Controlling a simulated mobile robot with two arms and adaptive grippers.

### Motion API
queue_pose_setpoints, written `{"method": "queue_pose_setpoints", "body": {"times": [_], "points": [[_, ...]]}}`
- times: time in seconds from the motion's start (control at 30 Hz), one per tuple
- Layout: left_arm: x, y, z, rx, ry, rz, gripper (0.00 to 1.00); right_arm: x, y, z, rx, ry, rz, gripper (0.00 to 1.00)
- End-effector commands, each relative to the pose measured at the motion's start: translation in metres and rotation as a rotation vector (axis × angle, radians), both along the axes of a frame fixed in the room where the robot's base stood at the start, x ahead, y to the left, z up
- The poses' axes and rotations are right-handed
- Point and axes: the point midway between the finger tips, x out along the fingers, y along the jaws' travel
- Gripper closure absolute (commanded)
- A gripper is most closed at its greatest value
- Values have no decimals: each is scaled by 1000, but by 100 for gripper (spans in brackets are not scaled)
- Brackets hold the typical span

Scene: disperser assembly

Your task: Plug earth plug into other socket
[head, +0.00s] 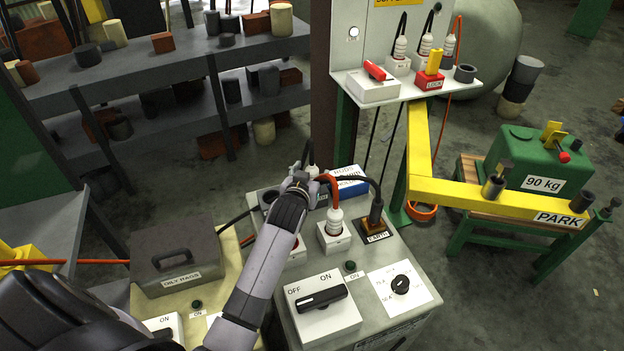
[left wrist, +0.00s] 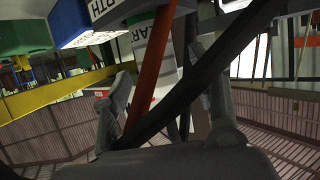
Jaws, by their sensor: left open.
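My left gripper (head: 300,182) is over the back of the grey console (head: 383,271). In the left wrist view its fingers (left wrist: 168,98) are open, with a red cable (left wrist: 151,78) and a black cable (left wrist: 208,80) crossing the view between them. A white plug (left wrist: 143,40) with lettering beginning "EAR" shows beyond the fingers. In the head view, a white plug (head: 335,218) with a red cable stands upright in a white socket (head: 334,241). Right of it, a dark plug (head: 376,211) stands at the socket marked EARTH (head: 375,235). My wrist hides part of the console's back left.
A yellow arm (head: 480,196) marked PARK reaches across the right. A white supply panel shelf (head: 404,88) carries more plugs and a red lock block (head: 429,80). A grey OILY RAGS box (head: 175,262) stands left of my forearm. A rotary switch (head: 321,298) is on the console's front.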

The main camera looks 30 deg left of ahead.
Motion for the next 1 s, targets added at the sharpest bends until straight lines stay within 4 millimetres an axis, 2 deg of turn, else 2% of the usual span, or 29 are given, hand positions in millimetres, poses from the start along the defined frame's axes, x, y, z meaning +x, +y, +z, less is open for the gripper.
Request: {"method": "queue_pose_setpoints", "body": {"times": [0.17,0.4,1.0], "points": [[13,3,-5,0,0,0,46,-16,-1,0,-2,24,0,60],[14,3,-6,0,0,0,46,-14,-2,-1,-4,22,-1,60],[13,3,-6,0,1,0,86,-6,-5,0,-6,9,-1,60]]}}
